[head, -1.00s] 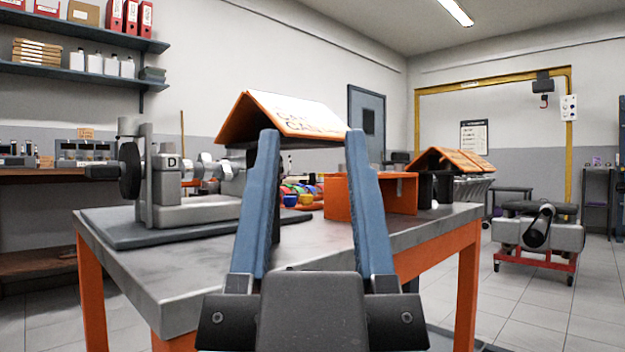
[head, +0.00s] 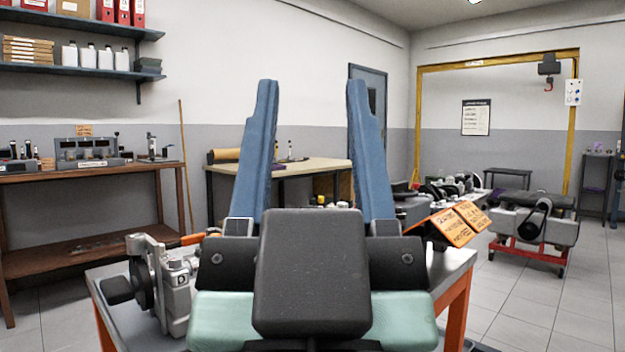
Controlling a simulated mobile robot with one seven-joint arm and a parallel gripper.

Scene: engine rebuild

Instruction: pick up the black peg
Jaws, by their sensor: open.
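My gripper (head: 311,95) points up and away in the middle of the head view. Its two blue fingers are wide apart, with nothing between them but the view of the wall and a far bench. I cannot make out the black peg in this view. My gripper and wrist cover the middle of the near grey-topped table (head: 455,262), so whatever lies there is hidden.
A grey fixture marked D (head: 178,280) with a black wheel stands on the table's left. An orange lettered sign (head: 457,226) is at its right. Behind are a pale-topped bench (head: 290,168), a brown bench (head: 95,167) and a wheeled engine stand (head: 537,228).

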